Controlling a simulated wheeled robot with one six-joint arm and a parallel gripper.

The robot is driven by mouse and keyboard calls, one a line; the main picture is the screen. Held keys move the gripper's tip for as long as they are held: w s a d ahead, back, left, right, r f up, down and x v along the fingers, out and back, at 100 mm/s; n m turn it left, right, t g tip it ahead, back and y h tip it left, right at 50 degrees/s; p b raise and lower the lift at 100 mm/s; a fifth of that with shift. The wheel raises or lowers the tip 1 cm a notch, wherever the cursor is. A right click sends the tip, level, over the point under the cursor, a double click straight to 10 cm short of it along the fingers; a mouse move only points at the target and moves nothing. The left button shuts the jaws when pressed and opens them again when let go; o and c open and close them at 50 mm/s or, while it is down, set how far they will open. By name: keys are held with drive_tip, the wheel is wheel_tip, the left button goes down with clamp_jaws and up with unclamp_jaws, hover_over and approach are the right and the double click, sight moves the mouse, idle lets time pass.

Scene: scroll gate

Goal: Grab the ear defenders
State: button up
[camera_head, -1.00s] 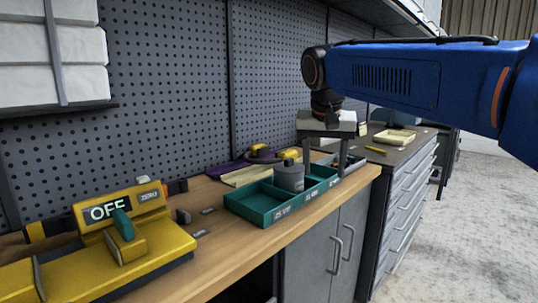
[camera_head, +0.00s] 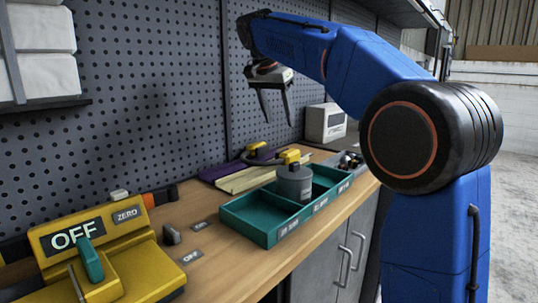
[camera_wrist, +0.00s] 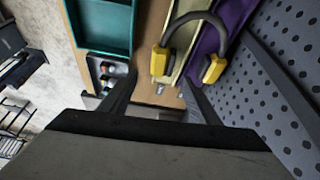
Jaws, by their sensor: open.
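The ear defenders (camera_wrist: 188,42) have yellow cups and a dark grey headband. In the wrist view they lie across a cream strip and a purple strip, near the top middle. In the head view the ear defenders (camera_head: 273,156) are at the back of the bench, behind the teal tray, partly hidden by a grey cylinder. My gripper (camera_head: 279,118) is open and empty, fingers pointing down, above the back of the bench and apart from the ear defenders. In the wrist view its fingers (camera_wrist: 158,98) show just below the ear defenders in the picture.
The teal tray (camera_head: 252,234) with compartments holds the grey cylinder (camera_head: 295,183). A yellow device marked OFF (camera_head: 140,262) stands at the left. A pegboard (camera_head: 150,100) rises behind the bench (camera_head: 215,259). A light box-shaped device (camera_head: 325,122) stands at the back right.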

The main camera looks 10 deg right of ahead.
sight(287, 152)
drive_tip(key=x, duration=1.5)
drive_tip(key=shift+s, duration=0.1)
drive_tip(key=c, duration=1.3)
